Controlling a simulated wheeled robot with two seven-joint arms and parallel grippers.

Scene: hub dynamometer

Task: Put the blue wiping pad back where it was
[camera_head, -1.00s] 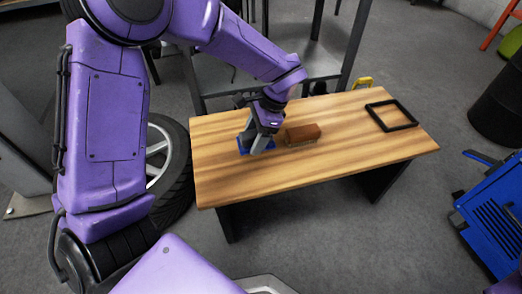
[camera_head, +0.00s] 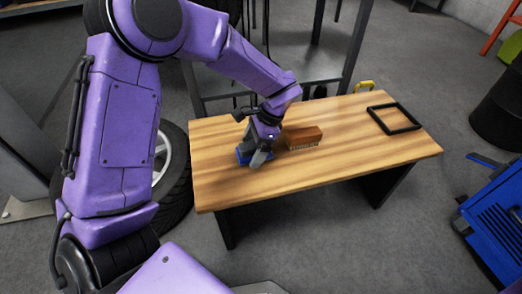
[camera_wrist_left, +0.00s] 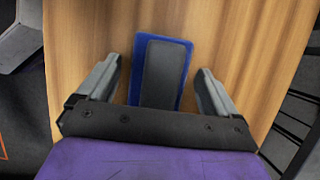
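The blue wiping pad (camera_wrist_left: 163,70) has a dark grey block on top. It lies on the wooden table top, and in the head view its blue edge (camera_head: 242,158) shows beside my left gripper (camera_head: 257,155), which hides part of it. In the left wrist view my left gripper (camera_wrist_left: 158,92) is open, with one finger on each side of the pad and a gap between each finger and the pad. My right gripper is not in view.
A brown brush (camera_head: 303,136) lies close to the right of my left gripper. A black square frame (camera_head: 393,118) lies near the table's right end. The wooden table (camera_head: 345,160) is bare between them and along the front. A tyre (camera_head: 176,170) stands at the left.

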